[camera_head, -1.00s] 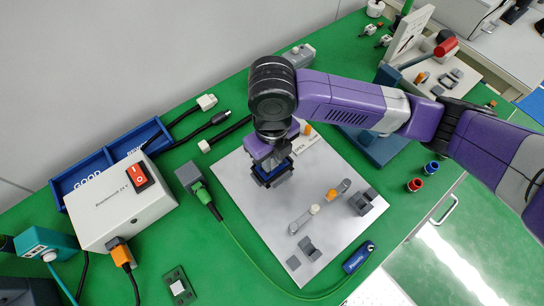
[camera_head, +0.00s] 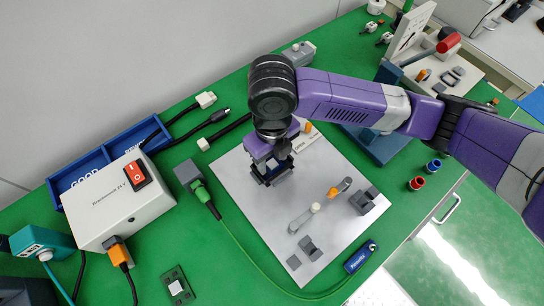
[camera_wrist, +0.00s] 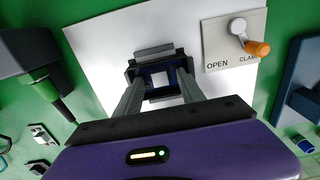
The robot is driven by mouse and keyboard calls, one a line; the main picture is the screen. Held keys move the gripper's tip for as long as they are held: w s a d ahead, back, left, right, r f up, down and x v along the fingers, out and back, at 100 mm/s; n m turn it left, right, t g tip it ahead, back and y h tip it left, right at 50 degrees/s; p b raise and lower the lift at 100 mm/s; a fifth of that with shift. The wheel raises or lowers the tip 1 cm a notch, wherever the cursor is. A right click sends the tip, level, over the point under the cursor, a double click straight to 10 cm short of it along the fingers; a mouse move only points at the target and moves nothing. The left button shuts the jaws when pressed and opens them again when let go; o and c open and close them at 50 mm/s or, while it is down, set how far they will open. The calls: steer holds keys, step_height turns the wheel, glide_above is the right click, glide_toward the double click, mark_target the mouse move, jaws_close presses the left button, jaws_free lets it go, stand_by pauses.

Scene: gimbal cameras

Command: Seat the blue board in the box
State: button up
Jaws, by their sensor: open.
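The blue board (camera_wrist: 173,71) shows in the wrist view as a dark blue piece with a white square in its middle. It lies within the outline of the dark box (camera_wrist: 154,53) on the light metal plate; whether it sits fully down and level I cannot tell. My gripper (camera_wrist: 159,80) is open, with one finger on the left and one on the right of the board, close to the box. In the head view my gripper (camera_head: 271,178) is low over the plate and hides most of the board and box.
The metal plate (camera_head: 262,218) also carries grey blocks (camera_head: 364,201) and levers. An OPEN/CLAMP lever (camera_wrist: 248,43) stands right of the box. A white power box (camera_head: 115,205), a blue tray (camera_head: 100,168) and a green cable lie left. A green board (camera_head: 176,291) lies at front left.

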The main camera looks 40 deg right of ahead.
mark_target(272, 163)
step_height(272, 163, up, 8)
steer(key=shift+f, duration=0.25)
stand_by(0.6)
